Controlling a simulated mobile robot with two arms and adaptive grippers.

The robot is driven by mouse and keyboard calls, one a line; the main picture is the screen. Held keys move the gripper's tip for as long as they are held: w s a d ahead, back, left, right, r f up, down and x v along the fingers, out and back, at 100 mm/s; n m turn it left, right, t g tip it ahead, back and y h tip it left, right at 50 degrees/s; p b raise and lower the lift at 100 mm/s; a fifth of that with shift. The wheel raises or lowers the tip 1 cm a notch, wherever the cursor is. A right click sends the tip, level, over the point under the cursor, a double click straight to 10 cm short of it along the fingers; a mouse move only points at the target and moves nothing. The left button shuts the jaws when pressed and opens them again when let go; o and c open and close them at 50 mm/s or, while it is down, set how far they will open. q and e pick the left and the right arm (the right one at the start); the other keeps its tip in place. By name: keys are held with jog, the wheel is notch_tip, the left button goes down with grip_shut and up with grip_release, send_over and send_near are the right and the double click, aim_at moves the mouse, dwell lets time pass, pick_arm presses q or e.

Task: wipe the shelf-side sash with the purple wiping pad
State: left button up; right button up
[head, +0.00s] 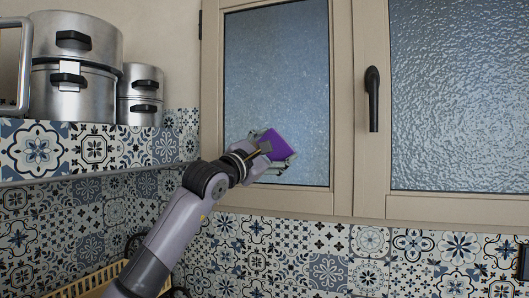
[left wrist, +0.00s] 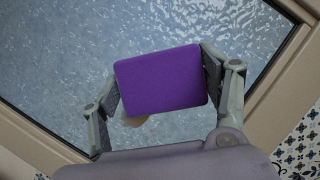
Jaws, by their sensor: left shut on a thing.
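The purple wiping pad (head: 276,146) is in front of the lower part of the left window sash, the one beside the shelf. My left gripper (head: 272,153) is shut on the pad. In the left wrist view the pad (left wrist: 161,79) sits between the two fingers of the gripper (left wrist: 160,85), with the frosted glass (left wrist: 50,70) behind it. I cannot tell whether the pad touches the glass. The shelf-side sash (head: 275,70) has a beige frame and looks closed. My right gripper is not in view.
A tiled shelf (head: 60,150) with steel pots (head: 75,65) stands at the left. The right sash (head: 460,90) has a dark handle (head: 373,100). A yellow basket (head: 88,284) is at the lower left. Patterned tiles cover the wall below the window.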

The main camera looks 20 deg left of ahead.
pick_arm(q)
jog(key=shift+d, duration=0.45)
jog(key=shift+a, duration=0.7)
jog(key=shift+s+a, duration=0.1)
jog(key=shift+a, duration=1.4)
jog(key=a+p, duration=0.1)
jog(key=a, duration=0.3)
jog(key=shift+s, duration=0.1)
jog(key=s+b, duration=0.2)
jog(key=s, duration=0.1)
jog(key=s+b, duration=0.2)
jog(key=s, duration=0.1)
jog(key=shift+d, duration=0.2)
